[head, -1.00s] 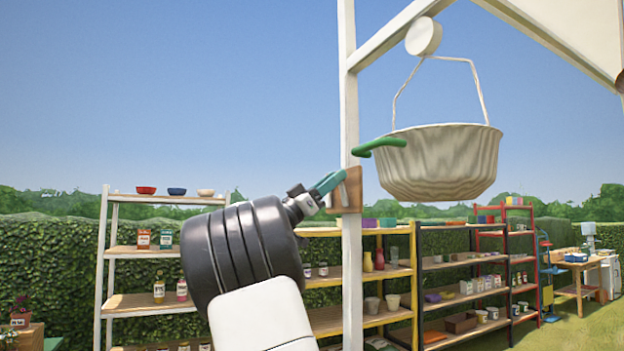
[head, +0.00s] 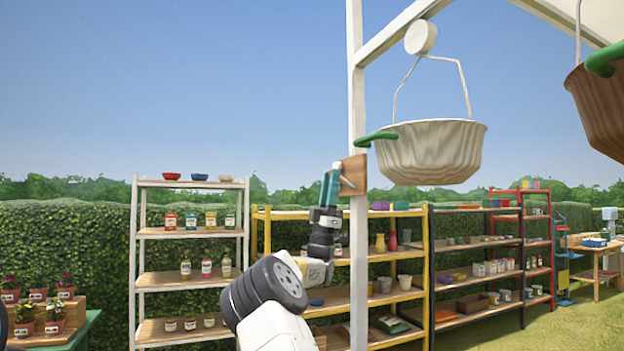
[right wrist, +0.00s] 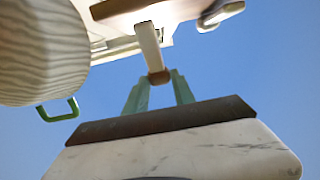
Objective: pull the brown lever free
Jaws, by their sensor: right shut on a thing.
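In the right wrist view, the lever's brown end (right wrist: 158,77) sits between the two teal fingers of my right gripper (right wrist: 160,92), on the tip of a pale bar. In the head view, my right gripper (head: 333,186) points up at a brown wooden plate (head: 354,174) fixed to the white post (head: 357,95). The fingers are shut on the lever there; the lever itself is mostly hidden by them. My left gripper is out of view.
A pale ribbed hanging pot (head: 432,152) with a green handle hangs just right of the post. A brown pot (head: 600,105) hangs at the right edge. A white shelf (head: 190,237) and a yellow shelf (head: 345,262) stand behind, before a hedge.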

